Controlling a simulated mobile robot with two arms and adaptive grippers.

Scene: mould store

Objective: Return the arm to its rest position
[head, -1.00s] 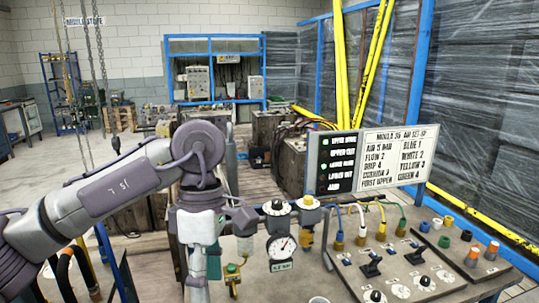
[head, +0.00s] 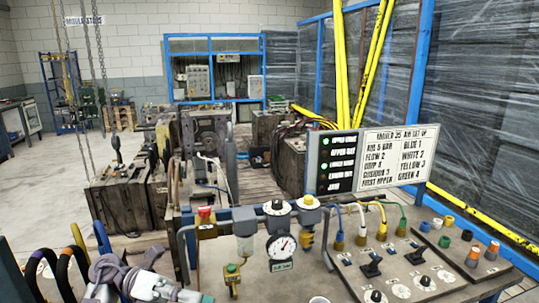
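My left arm's end lies low at the bottom left of the head view. Its grey and purple wrist and gripper (head: 160,288) point right, just in front of the panel's left end, and are partly cut off by the bottom edge. I cannot tell whether its fingers are open or shut. I see nothing held in it. My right gripper is not in view.
The control panel (head: 340,262) fills the lower right, with a pressure gauge (head: 282,246), knobs and coloured hose fittings. A sign board (head: 372,155) stands behind it. Orange and black hoses (head: 66,262) curve beside my arm. Mould blocks (head: 120,200) stand beyond.

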